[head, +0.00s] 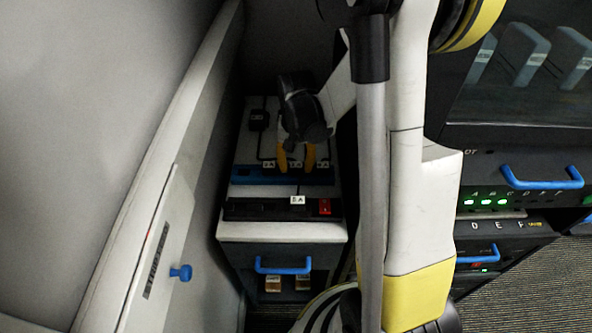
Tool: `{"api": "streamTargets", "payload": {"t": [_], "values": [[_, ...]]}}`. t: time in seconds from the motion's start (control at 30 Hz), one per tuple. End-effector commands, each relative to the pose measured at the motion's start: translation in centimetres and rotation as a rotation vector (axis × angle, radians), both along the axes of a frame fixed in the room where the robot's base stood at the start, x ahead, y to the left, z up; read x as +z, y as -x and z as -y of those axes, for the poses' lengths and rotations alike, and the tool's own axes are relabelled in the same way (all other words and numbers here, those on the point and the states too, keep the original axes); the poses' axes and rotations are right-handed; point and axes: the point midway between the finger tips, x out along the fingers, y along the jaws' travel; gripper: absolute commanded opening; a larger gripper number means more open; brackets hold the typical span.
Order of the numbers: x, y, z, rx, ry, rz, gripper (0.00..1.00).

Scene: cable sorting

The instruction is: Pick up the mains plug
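My gripper (296,164) hangs over the top of a low cabinet in the head view, its two yellow fingers pointing down and apart. No object is clearly held between them. A black, blocky plug-like piece (259,119) lies at the back left of the white top, with a dark cable running from it toward the front. It is left of and behind the fingertips; I cannot tell for sure that it is the mains plug. My gripper's dark body hides part of the top behind it.
A blue strip (250,176) with white labels above it crosses the cabinet top. A black power strip (265,209) with a red switch (325,207) lies in front. A pale wall panel with a blue knob (181,272) is close on the left; equipment racks stand right.

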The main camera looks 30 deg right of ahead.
Motion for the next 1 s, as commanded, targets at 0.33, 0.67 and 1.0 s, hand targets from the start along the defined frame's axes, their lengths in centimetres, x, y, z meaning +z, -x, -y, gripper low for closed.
{"api": "streamTargets", "payload": {"t": [0.33, 0.67, 1.0], "values": [[0.0, 0.0, 0.0, 0.0, 0.0, 0.0, 0.05], [3.1, 0.0, 0.0, 0.0, 0.0, 0.0, 0.0], [9.5, 0.0, 0.0, 0.0, 0.001, -0.001, 0.0]]}}
